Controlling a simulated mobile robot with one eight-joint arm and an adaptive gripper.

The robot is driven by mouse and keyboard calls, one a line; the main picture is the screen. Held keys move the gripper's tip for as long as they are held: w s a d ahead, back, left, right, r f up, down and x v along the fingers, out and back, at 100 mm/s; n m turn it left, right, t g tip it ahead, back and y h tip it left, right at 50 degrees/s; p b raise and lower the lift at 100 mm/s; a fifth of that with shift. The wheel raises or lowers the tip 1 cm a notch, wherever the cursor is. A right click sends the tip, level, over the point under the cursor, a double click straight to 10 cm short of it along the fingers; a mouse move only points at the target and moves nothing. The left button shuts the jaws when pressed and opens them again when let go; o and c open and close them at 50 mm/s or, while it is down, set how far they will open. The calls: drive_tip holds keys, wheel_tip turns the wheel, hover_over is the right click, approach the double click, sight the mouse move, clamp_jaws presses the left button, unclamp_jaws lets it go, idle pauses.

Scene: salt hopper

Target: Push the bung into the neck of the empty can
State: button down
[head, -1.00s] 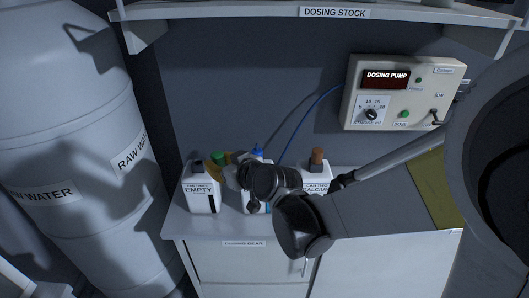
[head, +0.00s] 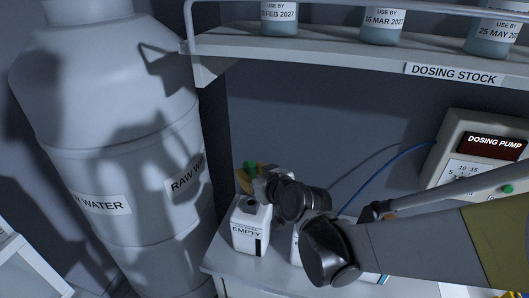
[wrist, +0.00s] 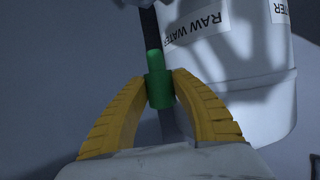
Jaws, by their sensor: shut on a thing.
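The white can labelled EMPTY (head: 249,238) stands upright on the cabinet top in the head view. My gripper (head: 256,171) is above its top, with yellow fingers shut on the green bung (head: 250,167). In the wrist view the bung (wrist: 160,88) sits between the two yellow fingertips of my gripper (wrist: 160,86). The bung appears above the can's neck and apart from it. The exact alignment cannot be told. My wrist hides most of the cans to the right.
A large raw water tank (head: 110,150) stands close on the left. The dosing stock shelf (head: 310,52) with several bottles overhangs above. The dosing pump (head: 478,160) and its blue hose (head: 385,168) are at the right.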

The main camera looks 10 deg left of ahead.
drive_tip(key=shift+f+b, duration=2.55)
drive_tip(key=shift+f, duration=0.35)
drive_tip(key=shift+f+b, duration=2)
drive_tip(key=shift+b, duration=0.15)
drive_tip(key=c, duration=0.6)
unclamp_jaws()
drive_tip(key=shift+o, duration=0.2)
drive_tip(key=shift+d+r, duration=0.1)
drive_tip(key=shift+p+v, duration=1)
drive_tip(key=shift+v, duration=1.9)
drive_tip(key=shift+s, duration=0.1)
